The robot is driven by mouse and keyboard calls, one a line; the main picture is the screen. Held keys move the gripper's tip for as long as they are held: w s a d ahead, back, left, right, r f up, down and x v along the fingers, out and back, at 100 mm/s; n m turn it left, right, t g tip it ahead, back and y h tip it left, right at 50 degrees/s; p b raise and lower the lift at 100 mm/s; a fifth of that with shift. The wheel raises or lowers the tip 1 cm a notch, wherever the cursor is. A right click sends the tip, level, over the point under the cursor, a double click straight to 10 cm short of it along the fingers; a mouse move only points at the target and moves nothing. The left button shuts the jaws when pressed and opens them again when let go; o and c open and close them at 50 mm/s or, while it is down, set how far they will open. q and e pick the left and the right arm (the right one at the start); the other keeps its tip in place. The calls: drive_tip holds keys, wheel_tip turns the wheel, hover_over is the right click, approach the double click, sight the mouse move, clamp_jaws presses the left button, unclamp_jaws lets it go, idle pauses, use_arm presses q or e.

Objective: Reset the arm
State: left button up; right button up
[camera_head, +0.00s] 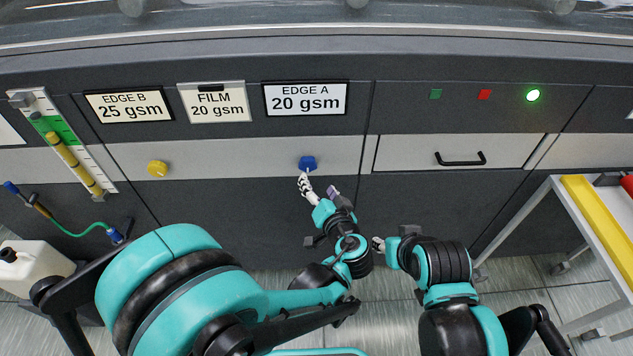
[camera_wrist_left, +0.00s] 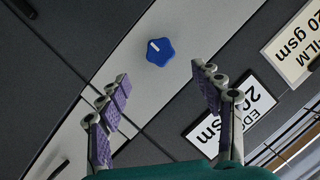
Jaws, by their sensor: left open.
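My left gripper (camera_head: 319,188) reaches toward the machine front, just below the blue knob (camera_head: 308,163) under the "EDGE A 20 gsm" label (camera_head: 305,98). In the left wrist view my left gripper (camera_wrist_left: 164,112) is open, with purple pads apart and nothing between them. The blue knob also shows in the left wrist view (camera_wrist_left: 159,52), beyond the fingertips, with a white mark on its face. My right gripper (camera_head: 379,244) is partly visible at the end of the right arm, low and clear of the panel; its fingers are mostly hidden.
A yellow knob (camera_head: 157,168) sits on the light strip at left. A black drawer handle (camera_head: 460,159) is at right, below a lit green light (camera_head: 533,95). A white cart (camera_head: 590,215) stands at right. A white jug (camera_head: 35,268) stands at lower left, near a green hose (camera_head: 80,232).

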idle(0.4)
use_arm(q)
drive_tip(key=s+a+n+g, duration=0.1)
drive_tip(key=a+g, duration=0.2)
drive_tip(key=a, duration=0.6)
drive_tip(key=s+a+n+g+h, duration=0.1)
drive_tip(key=s+a+n+g, duration=0.1)
drive_tip(key=s+a, duration=0.3)
drive_tip(key=s+a+r+n+g+h, duration=0.1)
drive_tip(key=s+a+h, duration=0.1)
drive_tip(key=s+a, duration=0.4)
drive_tip(key=s, duration=0.5)
drive_tip(key=shift+a+n+g, duration=0.25)
drive_tip(key=shift+n+g, duration=0.15)
